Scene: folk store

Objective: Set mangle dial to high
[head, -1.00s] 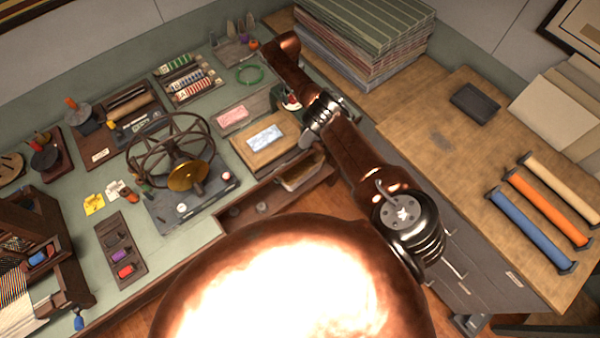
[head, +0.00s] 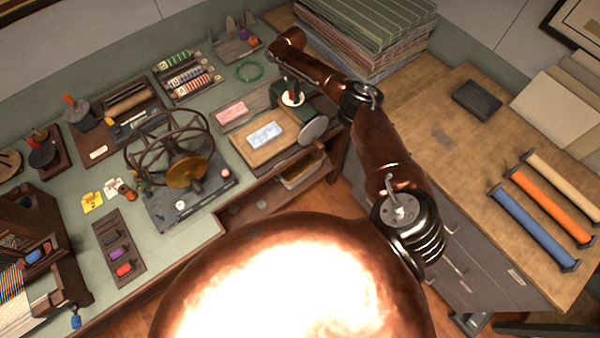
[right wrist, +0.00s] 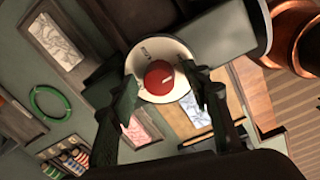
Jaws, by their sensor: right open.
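The mangle dial is a white round plate with a red knob (right wrist: 158,78) in the right wrist view. The knob has a short white mark, and the small marks on the plate are too small to read. The dial (head: 291,98) also shows small in the head view, at the back of the bench. My right gripper (right wrist: 160,95) is open, with one dark finger on each side of the dial. Whether the fingers touch the knob I cannot tell. In the head view my right gripper (head: 290,86) is small and dark over the dial. My left gripper is in neither view.
A pale round disc (head: 314,128) stands just right of the dial. A board with a blue-white block (head: 265,135) lies in front. A spoked wheel (head: 170,148) stands left. A green ring (head: 249,71) and a fabric stack (head: 365,35) are nearby.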

